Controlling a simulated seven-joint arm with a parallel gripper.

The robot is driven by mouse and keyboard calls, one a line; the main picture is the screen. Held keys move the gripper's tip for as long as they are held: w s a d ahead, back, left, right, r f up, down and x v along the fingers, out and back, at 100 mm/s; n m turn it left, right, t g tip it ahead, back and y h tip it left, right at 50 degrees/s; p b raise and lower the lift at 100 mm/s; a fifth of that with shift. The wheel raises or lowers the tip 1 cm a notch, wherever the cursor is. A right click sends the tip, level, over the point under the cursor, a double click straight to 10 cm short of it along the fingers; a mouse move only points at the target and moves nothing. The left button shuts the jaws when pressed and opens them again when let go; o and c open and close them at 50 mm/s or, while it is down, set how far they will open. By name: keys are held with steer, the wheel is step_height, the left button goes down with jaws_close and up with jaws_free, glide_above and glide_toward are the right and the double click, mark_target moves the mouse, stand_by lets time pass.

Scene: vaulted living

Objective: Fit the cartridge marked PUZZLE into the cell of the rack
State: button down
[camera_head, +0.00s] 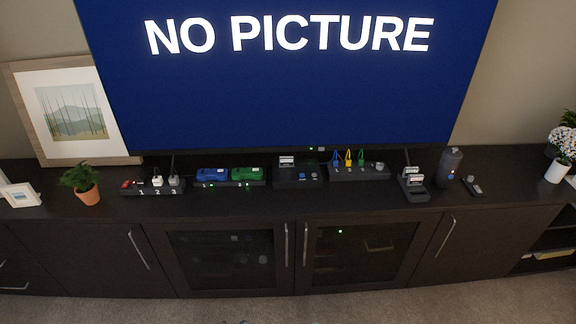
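A small dark rack (416,196) stands on the cabinet top, right of centre. Grey-and-white cartridges (414,180) stand in it, one behind another. Their labels are too small to read, so I cannot tell which is marked PUZZLE. Another light-labelled cartridge (286,161) stands upright in a black console (297,178) at the centre, below the screen. Its label is not readable either. I cannot make out an empty cell in the rack.
A power strip (153,191), a dock with blue (212,175) and green (247,174) devices, and a box with coloured plugs (358,173) line the top. A dark cylinder (450,167) and small remote (473,186) sit right of the rack. The front strip is mostly clear.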

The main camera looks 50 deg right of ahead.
stand_by(0.3)
steer(key=c, duration=1)
jaws_free()
steer(key=shift+w, duration=0.1)
